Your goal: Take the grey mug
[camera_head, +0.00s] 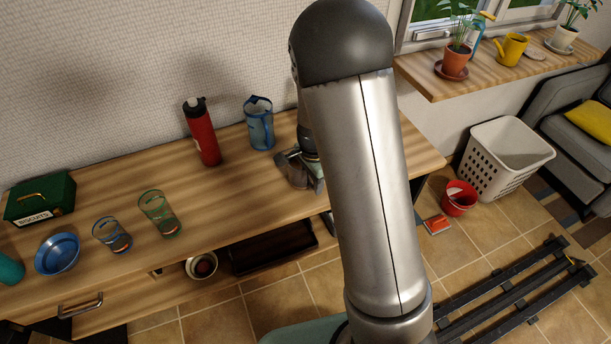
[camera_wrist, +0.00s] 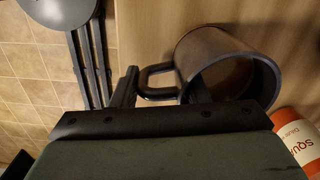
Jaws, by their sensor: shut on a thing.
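The grey mug (camera_wrist: 222,62) shows in the wrist view, with its open rim facing the camera and its handle (camera_wrist: 157,82) pointing left. My gripper (camera_wrist: 160,90) is shut on the mug, with the handle between its two dark fingers. The lower part of the mug is hidden behind the gripper body. In the head view, my gripper (camera_head: 305,168) is low over the right part of the wooden counter, and my arm covers much of that area. I cannot tell whether the mug touches the counter.
An orange squash bottle (camera_wrist: 298,140) is close beside the mug. On the counter (camera_head: 225,205) stand a blue jug (camera_head: 259,125), a red bottle (camera_head: 202,133), two glasses (camera_head: 160,214) (camera_head: 111,235), a blue bowl (camera_head: 57,254) and a green biscuit tin (camera_head: 40,199). A windowsill (camera_head: 430,82) holds plants.

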